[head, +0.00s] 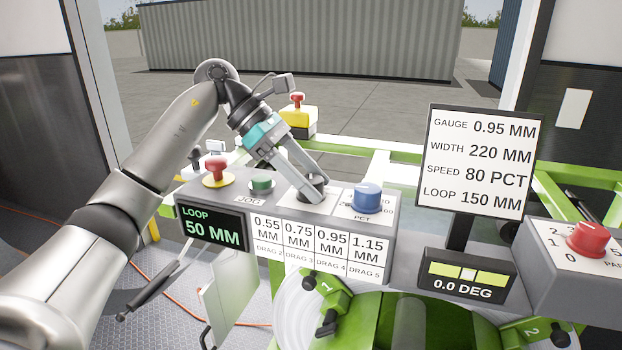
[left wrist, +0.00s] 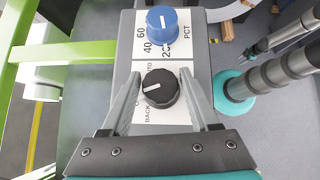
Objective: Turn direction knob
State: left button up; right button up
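The direction knob is black with a white pointer line. In the left wrist view the knob (left wrist: 163,90) sits on a white plate with the words BACK and another partly hidden label; its pointer aims to the left of the picture. My left gripper (left wrist: 160,100) has one finger on each side of the knob, with gaps showing, so it is open around it. In the head view my left gripper (head: 309,190) reaches down at the panel and partly hides the knob (head: 313,188). My right gripper is not in view.
A blue knob (head: 368,197) stands close beside the direction knob. A green button (head: 262,184) and a red stop button (head: 217,168) are on its other side. A display (head: 211,227) reads LOOP 50 MM. A sign (head: 478,160) and a red knob (head: 588,239) stand at right.

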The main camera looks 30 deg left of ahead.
pick_arm(q)
grip_shut()
dwell(0.4)
jog(key=n+t+y+b, duration=0.1)
jog(key=n+t+b, duration=0.1)
jog(key=n, duration=0.1)
jog(key=shift+f, duration=0.1)
jog(key=n+t+y, duration=0.1)
jog(key=n, duration=0.1)
jog(key=shift+n+t+b, duration=0.3)
jog(key=shift+t, duration=0.1)
jog(key=shift+n+t+y, duration=0.5)
jog(key=shift+n+y, duration=0.4)
jog(key=shift+n, duration=0.2)
